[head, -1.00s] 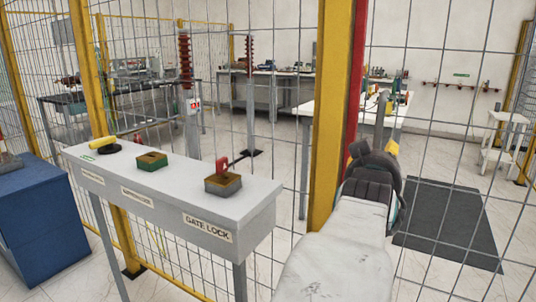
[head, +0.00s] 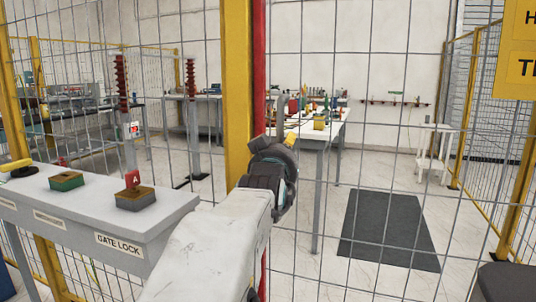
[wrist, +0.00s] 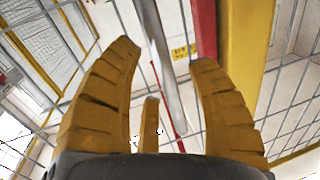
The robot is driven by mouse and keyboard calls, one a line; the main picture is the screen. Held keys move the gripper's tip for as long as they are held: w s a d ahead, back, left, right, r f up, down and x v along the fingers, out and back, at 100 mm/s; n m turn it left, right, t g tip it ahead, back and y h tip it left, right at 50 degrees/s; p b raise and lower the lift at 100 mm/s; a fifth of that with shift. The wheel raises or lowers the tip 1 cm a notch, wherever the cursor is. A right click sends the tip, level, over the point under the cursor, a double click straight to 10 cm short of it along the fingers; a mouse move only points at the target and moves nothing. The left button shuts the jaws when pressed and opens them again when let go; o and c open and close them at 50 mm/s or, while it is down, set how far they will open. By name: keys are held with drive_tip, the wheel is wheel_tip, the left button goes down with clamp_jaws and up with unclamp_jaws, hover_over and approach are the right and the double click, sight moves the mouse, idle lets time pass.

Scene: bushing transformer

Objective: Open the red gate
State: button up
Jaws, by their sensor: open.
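The red gate's upright edge (head: 259,70) stands right beside a yellow post, and its mesh panel (head: 345,150) extends to the right. The red upright also shows in the wrist view (wrist: 203,30). A grey bar (wrist: 162,70) runs lengthwise between my fingers in the wrist view; I cannot tell whether it touches them. My gripper (wrist: 165,85) is open, with its yellow fingers spread. In the head view my gripper (head: 290,140) is at the gate just right of the red upright, its fingers mostly hidden by my wrist.
The yellow post (head: 237,80) is left of the red upright. A grey console (head: 165,215) labelled GATE LOCK, with a red tagged key (head: 132,180), stands at left. Behind the mesh are a white table (head: 325,130) and a dark floor mat (head: 388,228). A yellow sign (head: 518,50) hangs at right.

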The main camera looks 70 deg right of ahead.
drive_tip(key=shift+w+d, duration=0.2)
drive_tip(key=shift+d, duration=0.9)
clamp_jaws()
